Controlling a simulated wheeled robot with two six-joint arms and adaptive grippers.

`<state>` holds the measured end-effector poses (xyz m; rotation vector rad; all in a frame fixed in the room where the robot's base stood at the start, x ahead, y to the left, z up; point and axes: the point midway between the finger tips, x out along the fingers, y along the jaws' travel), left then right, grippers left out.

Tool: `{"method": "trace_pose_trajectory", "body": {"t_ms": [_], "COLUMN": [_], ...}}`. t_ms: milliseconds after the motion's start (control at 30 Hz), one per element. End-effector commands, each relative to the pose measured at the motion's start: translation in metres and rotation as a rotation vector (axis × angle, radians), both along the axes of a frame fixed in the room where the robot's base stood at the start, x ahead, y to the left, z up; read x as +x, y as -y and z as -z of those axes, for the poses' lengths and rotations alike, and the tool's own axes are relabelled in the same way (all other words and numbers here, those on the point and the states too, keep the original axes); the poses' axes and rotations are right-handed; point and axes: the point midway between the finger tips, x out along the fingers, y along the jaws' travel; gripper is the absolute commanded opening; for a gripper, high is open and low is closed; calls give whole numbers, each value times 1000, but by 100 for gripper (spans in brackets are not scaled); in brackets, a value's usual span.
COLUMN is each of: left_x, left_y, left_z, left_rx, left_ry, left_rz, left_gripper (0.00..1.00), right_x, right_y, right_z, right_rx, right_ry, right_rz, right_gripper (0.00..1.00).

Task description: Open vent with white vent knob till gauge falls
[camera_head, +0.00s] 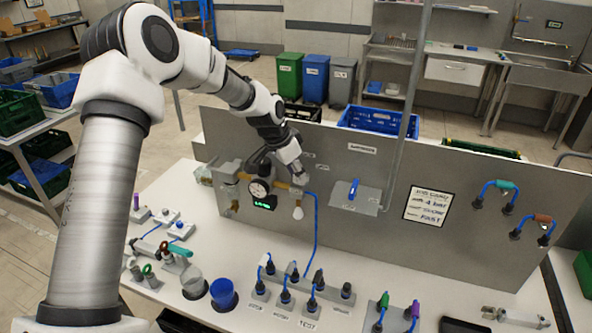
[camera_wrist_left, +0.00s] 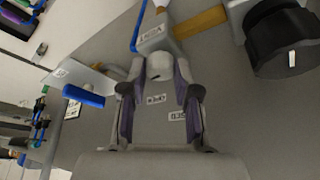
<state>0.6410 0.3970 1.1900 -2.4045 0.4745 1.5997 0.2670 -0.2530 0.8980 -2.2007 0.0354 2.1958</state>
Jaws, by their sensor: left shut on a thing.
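My left gripper (camera_head: 296,180) reaches down to the valve block on the upright grey panel (camera_head: 386,160). A white bulb-shaped part (camera_head: 298,212) hangs below the block. My right gripper is not in view.
A blue hose (camera_head: 316,230) runs down from the block to the table. A blue-handled valve (camera_head: 353,189) and a printed sign (camera_head: 429,206) are on the panel to the right. Several plugs and a blue cup (camera_head: 223,293) stand on the white table in front.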

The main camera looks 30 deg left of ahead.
Motion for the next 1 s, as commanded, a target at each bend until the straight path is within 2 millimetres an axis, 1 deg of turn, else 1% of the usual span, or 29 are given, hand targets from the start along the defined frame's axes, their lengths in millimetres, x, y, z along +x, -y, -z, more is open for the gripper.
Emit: {"method": "trace_pose_trajectory", "body": {"t_ms": [33, 200, 367, 867, 900, 933, 1000], "left_x": [-1, -2, -2, -2, -2, -2, -1], "left_y": [0, 0, 0, 1, 1, 1, 0], "left_z": [5, 6, 5, 5, 5, 4, 4], "left_rx": [-2, -1, -1, -1, -1, -1, 0], "left_ry": [-7, -8, -9, -10, -10, -10, -8], "left_rz": [28, 114, 159, 178, 178, 178, 177], "left_gripper": [0, 0, 0, 0, 45, 55, 56], "right_x": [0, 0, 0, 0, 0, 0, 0], "right_y": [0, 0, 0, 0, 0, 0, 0], "right_z": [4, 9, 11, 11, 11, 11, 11], "right_rx": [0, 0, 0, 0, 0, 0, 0], "right_ry": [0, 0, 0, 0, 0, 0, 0], "right_rz": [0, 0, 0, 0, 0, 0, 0], "right_gripper": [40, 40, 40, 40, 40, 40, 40]}}
